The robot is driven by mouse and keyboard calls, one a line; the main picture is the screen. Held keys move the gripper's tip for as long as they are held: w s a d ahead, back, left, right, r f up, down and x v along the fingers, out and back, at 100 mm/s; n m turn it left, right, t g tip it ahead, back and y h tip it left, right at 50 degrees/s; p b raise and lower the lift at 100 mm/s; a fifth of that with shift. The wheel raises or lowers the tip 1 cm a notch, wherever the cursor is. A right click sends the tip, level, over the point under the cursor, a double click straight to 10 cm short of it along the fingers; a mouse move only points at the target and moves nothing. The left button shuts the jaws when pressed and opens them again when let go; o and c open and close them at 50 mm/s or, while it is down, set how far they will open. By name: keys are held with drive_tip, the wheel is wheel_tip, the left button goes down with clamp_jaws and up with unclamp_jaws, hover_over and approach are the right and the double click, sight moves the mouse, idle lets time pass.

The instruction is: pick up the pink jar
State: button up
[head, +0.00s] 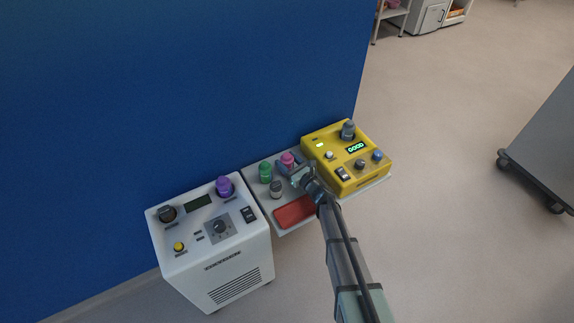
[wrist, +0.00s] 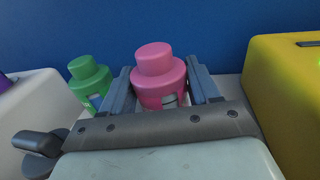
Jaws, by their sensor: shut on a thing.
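The pink jar (head: 288,159) stands on the grey shelf between the white machine and the yellow box. In the wrist view the pink jar (wrist: 158,80) is upright between the two fingers of my gripper (wrist: 160,88). My gripper (head: 289,163) is shut on the jar, one finger on each side. The lower part of the jar is hidden behind the gripper body in the wrist view. I cannot tell whether its base touches the shelf.
A green jar (head: 265,172) stands just left of the pink one, and a grey jar (head: 276,189) stands in front of it. A red pad (head: 295,211) lies at the shelf's front. The yellow box (head: 347,178) and white machine (head: 208,250) flank the shelf; a blue wall (head: 180,80) rises behind.

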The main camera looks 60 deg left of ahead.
drive_tip(key=c, duration=0.5)
